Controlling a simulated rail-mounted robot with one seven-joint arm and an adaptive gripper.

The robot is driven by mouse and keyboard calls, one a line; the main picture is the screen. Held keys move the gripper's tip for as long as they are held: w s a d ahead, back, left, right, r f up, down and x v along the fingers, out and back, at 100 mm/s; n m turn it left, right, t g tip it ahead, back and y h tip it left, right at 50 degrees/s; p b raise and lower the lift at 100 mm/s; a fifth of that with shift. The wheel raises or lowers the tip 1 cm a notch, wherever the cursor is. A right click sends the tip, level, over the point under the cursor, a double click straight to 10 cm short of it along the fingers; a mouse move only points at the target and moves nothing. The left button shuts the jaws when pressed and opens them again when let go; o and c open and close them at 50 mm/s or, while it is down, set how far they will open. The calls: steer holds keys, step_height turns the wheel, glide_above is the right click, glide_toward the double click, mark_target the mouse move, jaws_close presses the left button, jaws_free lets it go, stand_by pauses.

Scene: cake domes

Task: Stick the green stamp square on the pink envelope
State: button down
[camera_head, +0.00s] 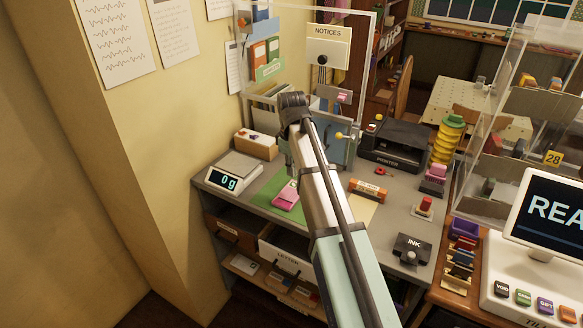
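A small pink item (286,199), which looks like the pink envelope, lies on a green mat (267,206) on the grey counter. My arm reaches over the counter from the lower right and bends down at its far end. My gripper (291,170) points down just above the pink item's far end, partly hidden by my arm. It is too small to tell whether the fingers are open or hold anything. I cannot make out a separate green stamp square.
A scale (237,176) reading 0 g stands left of the mat, with a wooden box (257,147) behind it. A printer (393,146), an orange-labelled box (369,190), an ink pot (412,248) and a red-topped stamper (424,206) stand to the right. A clear screen rises behind.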

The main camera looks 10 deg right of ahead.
mark_target(292, 198)
steer(key=shift+f+b, duration=1.4)
steer(key=shift+f, duration=3.2)
steer(key=shift+f, duration=0.5)
steer(key=c, duration=1.2)
jaws_free()
steer(key=shift+c, duration=0.2)
steer(key=shift+r, duration=0.1)
step_height(292, 198, up, 12)
steer(key=shift+f, duration=0.1)
